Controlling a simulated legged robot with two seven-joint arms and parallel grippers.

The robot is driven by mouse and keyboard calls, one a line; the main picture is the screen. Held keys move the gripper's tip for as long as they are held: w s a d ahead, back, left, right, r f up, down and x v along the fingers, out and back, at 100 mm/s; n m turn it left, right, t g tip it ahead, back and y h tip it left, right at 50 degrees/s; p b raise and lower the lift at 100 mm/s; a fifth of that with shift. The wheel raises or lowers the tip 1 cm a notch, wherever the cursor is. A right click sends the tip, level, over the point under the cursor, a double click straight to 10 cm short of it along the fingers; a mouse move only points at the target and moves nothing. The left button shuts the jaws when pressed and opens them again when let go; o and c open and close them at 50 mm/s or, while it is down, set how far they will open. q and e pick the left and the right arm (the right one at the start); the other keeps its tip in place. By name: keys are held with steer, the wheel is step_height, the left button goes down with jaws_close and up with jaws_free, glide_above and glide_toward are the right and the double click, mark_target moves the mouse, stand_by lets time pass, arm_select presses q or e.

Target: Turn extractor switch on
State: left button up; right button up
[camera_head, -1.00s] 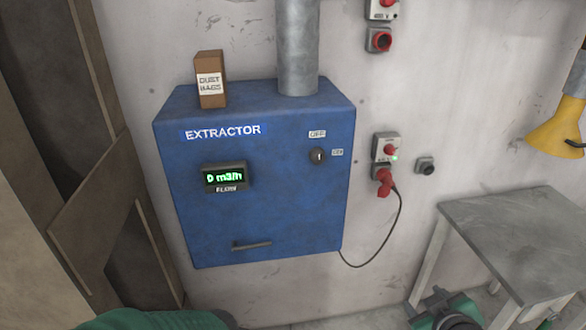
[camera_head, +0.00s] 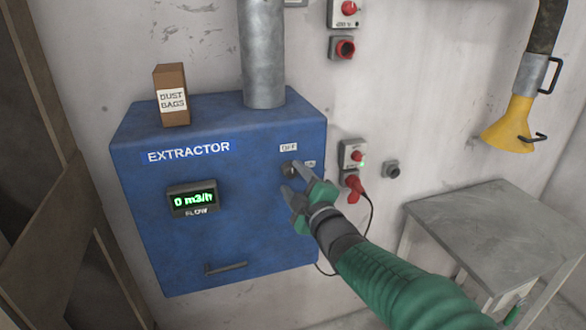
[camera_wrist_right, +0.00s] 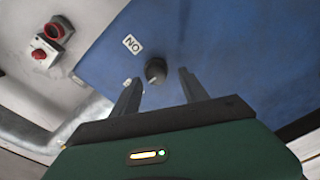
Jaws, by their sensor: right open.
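The blue extractor box (camera_head: 230,240) hangs on the wall. Its display (camera_head: 193,199) reads 0 m3/h. The dark round switch knob (camera_head: 289,169) sits on its upper right front, with an OFF label above it and another label to its right. In the right wrist view the knob (camera_wrist_right: 156,70) shows close to an ON label (camera_wrist_right: 132,44). My right gripper (camera_head: 296,178) is at the knob in the head view. In the wrist view its two fingers (camera_wrist_right: 158,88) are spread, with the knob between and just beyond their tips; contact cannot be told. My left gripper is not in view.
A dust bags box (camera_head: 172,96) stands on top of the extractor beside a grey pipe (camera_head: 263,60). Right of the extractor are a socket with a red plug (camera_head: 353,186) and cable. A grey table (camera_head: 480,220) and a yellow nozzle (camera_head: 508,126) are at the right.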

steer(key=shift+w+a+r, duration=0.15)
steer(key=shift+w+a, duration=0.7)
steer(key=shift+a, duration=0.1)
steer(key=shift+w+d, duration=0.15)
steer(key=shift+d, duration=1.3)
steer(key=shift+c, duration=0.6)
steer(key=shift+d, duration=0.1)
steer(key=shift+c, duration=2.3)
steer(key=shift+a, duration=0.8)
jaws_close()
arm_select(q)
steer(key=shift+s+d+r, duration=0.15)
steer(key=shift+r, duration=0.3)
arm_select(e)
steer(key=shift+d, duration=0.1)
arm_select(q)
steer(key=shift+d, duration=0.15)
arm_select(e)
steer(key=shift+d, duration=0.15)
